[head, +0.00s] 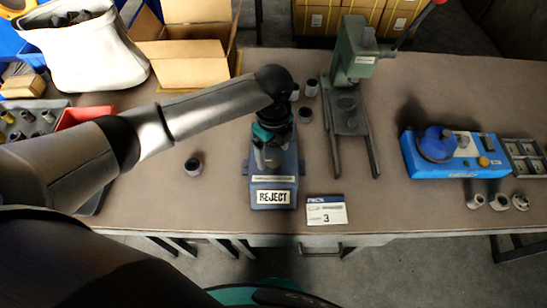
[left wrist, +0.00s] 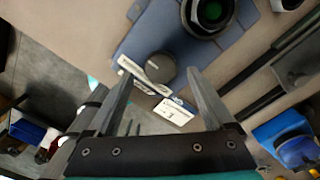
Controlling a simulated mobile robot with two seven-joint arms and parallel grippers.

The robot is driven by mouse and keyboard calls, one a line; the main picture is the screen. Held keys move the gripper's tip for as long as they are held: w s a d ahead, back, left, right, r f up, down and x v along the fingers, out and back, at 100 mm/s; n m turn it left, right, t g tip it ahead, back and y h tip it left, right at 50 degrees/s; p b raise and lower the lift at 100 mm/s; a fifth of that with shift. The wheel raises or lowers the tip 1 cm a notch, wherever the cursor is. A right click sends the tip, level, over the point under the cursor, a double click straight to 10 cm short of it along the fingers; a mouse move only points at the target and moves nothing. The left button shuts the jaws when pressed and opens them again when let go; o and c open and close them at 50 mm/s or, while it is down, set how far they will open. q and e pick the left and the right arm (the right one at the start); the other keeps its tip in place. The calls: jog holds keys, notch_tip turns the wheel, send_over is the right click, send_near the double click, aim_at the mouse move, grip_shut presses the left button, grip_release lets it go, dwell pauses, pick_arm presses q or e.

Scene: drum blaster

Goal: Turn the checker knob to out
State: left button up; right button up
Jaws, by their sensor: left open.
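The checker (head: 289,160) is a blue block with a white REJECT plate at its front, standing mid-table in the head view. My left gripper (head: 271,158) is over it and hides much of its top. In the left wrist view the checker's blue body (left wrist: 150,35) fills the upper middle. A dark round knob (left wrist: 160,67) shows there beside a white label plate. My open left gripper (left wrist: 158,75) has its fingertips on either side of the knob in the picture; I cannot tell whether they touch it. The knob's setting is not readable. My right gripper is not in view.
A green press (head: 352,60) stands just right of the checker. A white card (head: 326,210) lies by the front edge. Small dark cylinders stand nearby. A blue machine (head: 425,162) is at the right. A cardboard box (head: 185,62) and white bin (head: 85,55) are back left.

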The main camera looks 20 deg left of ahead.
aim_at(273, 163)
pick_arm(q)
jog(key=shift+f, duration=1.4)
jog(key=shift+c, duration=0.3)
jog(key=c, duration=1.3)
jog(key=shift+r+n+p, duration=0.1)
jog(key=shift+n+p, duration=0.25)
jog(key=shift+n, duration=0.05)
jog(key=n+p, duration=0.6)
jog(key=p, duration=0.1)
jog(key=shift+r, duration=0.1)
jog(key=n+p, duration=0.3)
jog(key=n, duration=0.2)
jog(key=shift+n+p, duration=0.4)
jog(key=n+p, duration=0.2)
jog(key=n, duration=0.3)
jog(key=shift+f, duration=0.2)
